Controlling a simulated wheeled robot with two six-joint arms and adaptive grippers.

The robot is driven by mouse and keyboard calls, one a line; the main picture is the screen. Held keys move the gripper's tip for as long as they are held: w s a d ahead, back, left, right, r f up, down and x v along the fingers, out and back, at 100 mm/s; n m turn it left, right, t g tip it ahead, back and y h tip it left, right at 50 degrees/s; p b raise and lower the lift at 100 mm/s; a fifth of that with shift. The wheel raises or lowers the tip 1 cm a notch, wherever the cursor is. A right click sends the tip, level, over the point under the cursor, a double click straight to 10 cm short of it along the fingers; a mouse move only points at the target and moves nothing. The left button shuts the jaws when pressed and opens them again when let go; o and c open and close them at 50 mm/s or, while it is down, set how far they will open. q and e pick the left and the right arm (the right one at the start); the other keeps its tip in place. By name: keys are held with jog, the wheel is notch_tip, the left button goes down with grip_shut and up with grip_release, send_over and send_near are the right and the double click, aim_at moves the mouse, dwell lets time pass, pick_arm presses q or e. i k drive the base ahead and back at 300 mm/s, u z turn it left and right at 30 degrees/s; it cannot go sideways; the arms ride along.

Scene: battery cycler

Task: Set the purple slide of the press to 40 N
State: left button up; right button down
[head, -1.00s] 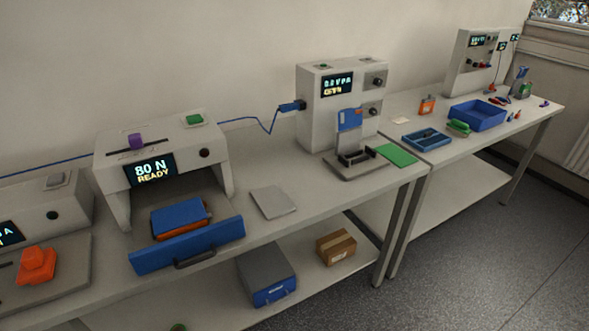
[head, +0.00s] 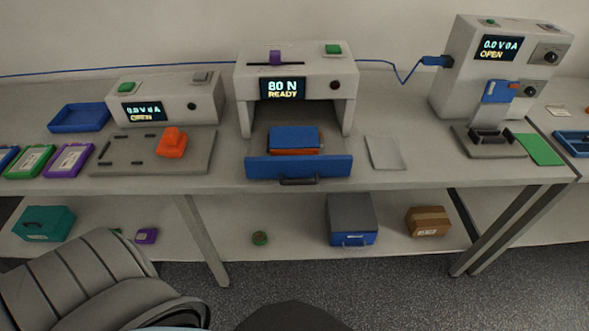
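The press (head: 243,97) is a light grey arch-shaped unit on the bench, near the middle of the head view. The press display (head: 283,88) reads 80 N, READY. A green button (head: 333,48) is on top at the right, and a dark round knob is on the front. A blue-fronted drawer (head: 330,168) is out in front of the press with a blue and orange block (head: 294,138) in it. Neither gripper is in view.
Left of the press stands a tester (head: 180,98) with a grey fixture plate (head: 110,165) and an orange clamp (head: 172,142). A taller tester (head: 465,85) stands to the right. A grey plate (head: 385,153) lies between. A dark grey chair-like shape (head: 80,275) fills the lower left.

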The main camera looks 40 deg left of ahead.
aim_at(274, 56)
jog(key=u, duration=1.3)
